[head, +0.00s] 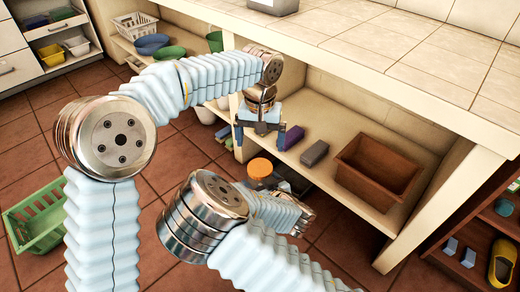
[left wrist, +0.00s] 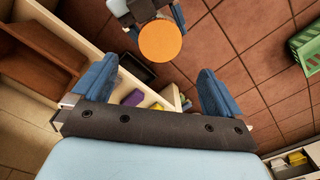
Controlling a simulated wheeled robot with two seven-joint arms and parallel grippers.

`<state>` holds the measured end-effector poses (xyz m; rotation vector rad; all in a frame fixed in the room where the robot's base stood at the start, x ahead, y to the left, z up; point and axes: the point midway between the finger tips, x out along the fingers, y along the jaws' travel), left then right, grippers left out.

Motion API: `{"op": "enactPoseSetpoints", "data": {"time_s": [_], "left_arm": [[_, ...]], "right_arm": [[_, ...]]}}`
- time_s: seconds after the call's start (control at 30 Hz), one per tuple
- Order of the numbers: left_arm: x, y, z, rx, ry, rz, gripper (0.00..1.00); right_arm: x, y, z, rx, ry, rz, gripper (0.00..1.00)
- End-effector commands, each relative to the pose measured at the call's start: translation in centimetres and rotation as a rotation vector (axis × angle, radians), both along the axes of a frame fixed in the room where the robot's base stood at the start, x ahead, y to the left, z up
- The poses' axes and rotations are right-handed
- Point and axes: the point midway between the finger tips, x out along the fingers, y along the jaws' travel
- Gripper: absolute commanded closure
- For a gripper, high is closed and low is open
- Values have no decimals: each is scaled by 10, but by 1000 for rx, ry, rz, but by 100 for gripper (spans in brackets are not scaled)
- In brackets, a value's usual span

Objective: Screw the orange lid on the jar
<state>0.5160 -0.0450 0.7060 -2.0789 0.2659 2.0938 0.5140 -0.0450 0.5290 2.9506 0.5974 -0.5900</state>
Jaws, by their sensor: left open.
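The orange lid (head: 260,168) shows as a round disc below my left gripper in the head view. It also shows in the left wrist view (left wrist: 160,42), beyond the fingers and over the floor. The jar under it is almost wholly hidden by the lid. My left gripper (head: 260,137) is open and empty, its blue fingers wide apart, above and apart from the lid. My right gripper (left wrist: 152,22) is beside the lid at the top of the left wrist view, its blue fingers partly hidden; it appears to hold the jar upright below the lid.
The shelf under the tiled counter (head: 400,50) holds a brown bin (head: 378,170), a grey block (head: 314,153) and a purple block (head: 292,137). A black tray (left wrist: 137,68) lies near the shelf. A green basket (head: 38,215) stands on the floor at left.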

Motion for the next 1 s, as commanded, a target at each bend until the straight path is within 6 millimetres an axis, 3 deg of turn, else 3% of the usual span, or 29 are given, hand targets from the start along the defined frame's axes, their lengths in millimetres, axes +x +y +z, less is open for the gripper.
{"op": "enactPoseSetpoints", "data": {"time_s": [0.2,0.4,1.0], "left_arm": [[0,-1,45,-3,-2,0,0],[1,0,66,-1,-1,0,0],[1,0,69,-1,0,-1,0]], "right_arm": [[0,0,0,0,-1,0,100],[0,0,0,0,-1,0,100],[0,0,0,0,-1,0,100]]}}
